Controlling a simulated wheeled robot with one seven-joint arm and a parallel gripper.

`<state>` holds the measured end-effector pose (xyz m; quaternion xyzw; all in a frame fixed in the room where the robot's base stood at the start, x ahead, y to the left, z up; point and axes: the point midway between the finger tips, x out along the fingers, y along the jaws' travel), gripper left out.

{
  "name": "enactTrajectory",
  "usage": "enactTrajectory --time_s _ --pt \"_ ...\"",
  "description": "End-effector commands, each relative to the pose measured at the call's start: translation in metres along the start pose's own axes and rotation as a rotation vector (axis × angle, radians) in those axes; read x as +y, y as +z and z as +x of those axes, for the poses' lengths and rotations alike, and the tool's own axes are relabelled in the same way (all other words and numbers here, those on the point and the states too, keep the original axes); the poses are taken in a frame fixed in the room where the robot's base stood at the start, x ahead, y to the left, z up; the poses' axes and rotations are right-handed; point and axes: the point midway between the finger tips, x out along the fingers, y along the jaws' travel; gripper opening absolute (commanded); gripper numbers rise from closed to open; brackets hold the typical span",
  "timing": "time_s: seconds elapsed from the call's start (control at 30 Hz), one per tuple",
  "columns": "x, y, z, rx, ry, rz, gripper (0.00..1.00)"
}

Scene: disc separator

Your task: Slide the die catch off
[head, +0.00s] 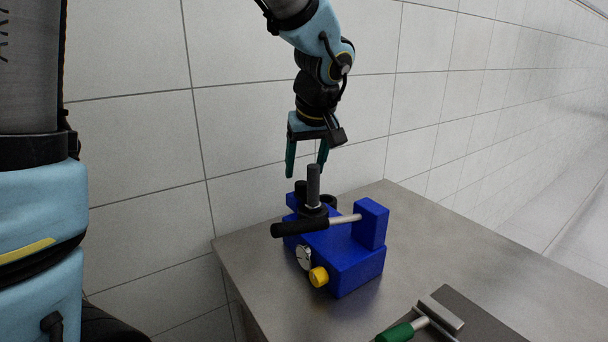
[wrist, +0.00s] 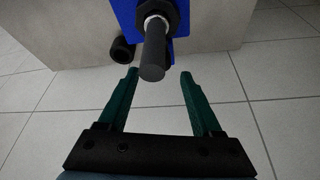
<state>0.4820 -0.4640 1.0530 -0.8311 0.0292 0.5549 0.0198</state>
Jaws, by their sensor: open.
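A blue block-shaped device (head: 345,262) stands on the metal table. A dark grey upright post (head: 313,187) rises from a black collar on it; I cannot tell for sure which part is the die catch. A black handle (head: 299,228) on a metal rod lies across the device's top, toward a raised blue block. My gripper (head: 306,169) is open and empty, with green fingers pointing down around the height of the post's top. In the wrist view the post (wrist: 154,52) shows just beyond the fingertips (wrist: 160,74), roughly centred between them, with a black nut (wrist: 157,12) at its base.
A yellow knob (head: 319,277) and a round dial (head: 303,257) are on the device's front. A green-handled tool (head: 397,333) lies near a dark mat (head: 476,318) at the lower right. The table (head: 440,238) is bare right of the device. A tiled wall (head: 240,130) stands behind.

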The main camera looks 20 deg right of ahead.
Motion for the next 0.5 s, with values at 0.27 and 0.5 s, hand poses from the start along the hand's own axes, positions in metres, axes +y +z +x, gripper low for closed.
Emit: enactTrajectory --time_s 0.27,0.5 --pt "-0.001 0.0 0.035 -0.002 -0.002 -0.001 0.66" --pt "-0.001 0.0 0.04 -0.001 0.0 -0.001 0.66"
